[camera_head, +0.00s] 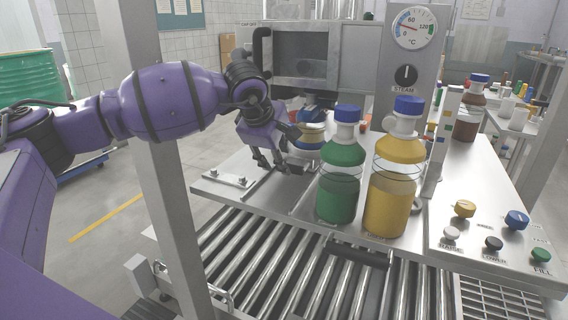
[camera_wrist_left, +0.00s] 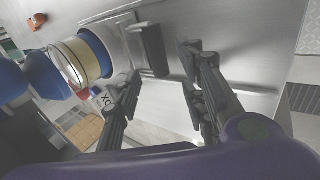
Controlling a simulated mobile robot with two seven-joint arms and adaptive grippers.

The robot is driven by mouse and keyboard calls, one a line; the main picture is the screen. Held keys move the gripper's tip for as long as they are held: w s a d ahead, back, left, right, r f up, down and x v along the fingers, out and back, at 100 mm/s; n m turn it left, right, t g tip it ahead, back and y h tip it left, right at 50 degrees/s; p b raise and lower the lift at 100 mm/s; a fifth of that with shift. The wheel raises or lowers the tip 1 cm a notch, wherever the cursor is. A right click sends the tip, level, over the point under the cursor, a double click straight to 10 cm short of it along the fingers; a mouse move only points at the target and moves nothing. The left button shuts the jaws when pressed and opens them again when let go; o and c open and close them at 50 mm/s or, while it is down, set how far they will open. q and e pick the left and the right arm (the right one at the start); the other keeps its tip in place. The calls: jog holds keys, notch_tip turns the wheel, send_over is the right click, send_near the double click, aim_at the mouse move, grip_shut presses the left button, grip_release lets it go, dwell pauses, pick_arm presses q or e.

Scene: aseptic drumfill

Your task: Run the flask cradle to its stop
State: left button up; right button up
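A flask (camera_head: 313,133) with a cream body and blue parts stands behind my left gripper, partly hidden by it, in the head view. It shows at the left of the wrist view (camera_wrist_left: 80,62), beside a metal plate carrying an upright dark handle (camera_wrist_left: 154,50). This plate and handle look like the flask cradle, but I cannot be sure. My left gripper (camera_head: 283,166) points down close to the bench top, beside the flask. In the wrist view its fingers (camera_wrist_left: 163,68) are spread, with the handle beyond and between their tips; I cannot tell whether they touch it. My right gripper is not in view.
A green bottle (camera_head: 341,178) and a yellow bottle (camera_head: 391,188) stand right of my left gripper. Rollers (camera_head: 285,265) with a dark bar (camera_head: 357,257) lie in front. A button panel (camera_head: 492,232) is at right, a steel post (camera_head: 165,160) at left.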

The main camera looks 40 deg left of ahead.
pick_arm(q)
jog(key=x, duration=0.3)
jog(key=shift+w+f, duration=0.25)
jog(key=shift+f, duration=0.05)
jog(key=shift+w+f, duration=0.1)
jog(key=shift+f, duration=0.05)
grip_shut()
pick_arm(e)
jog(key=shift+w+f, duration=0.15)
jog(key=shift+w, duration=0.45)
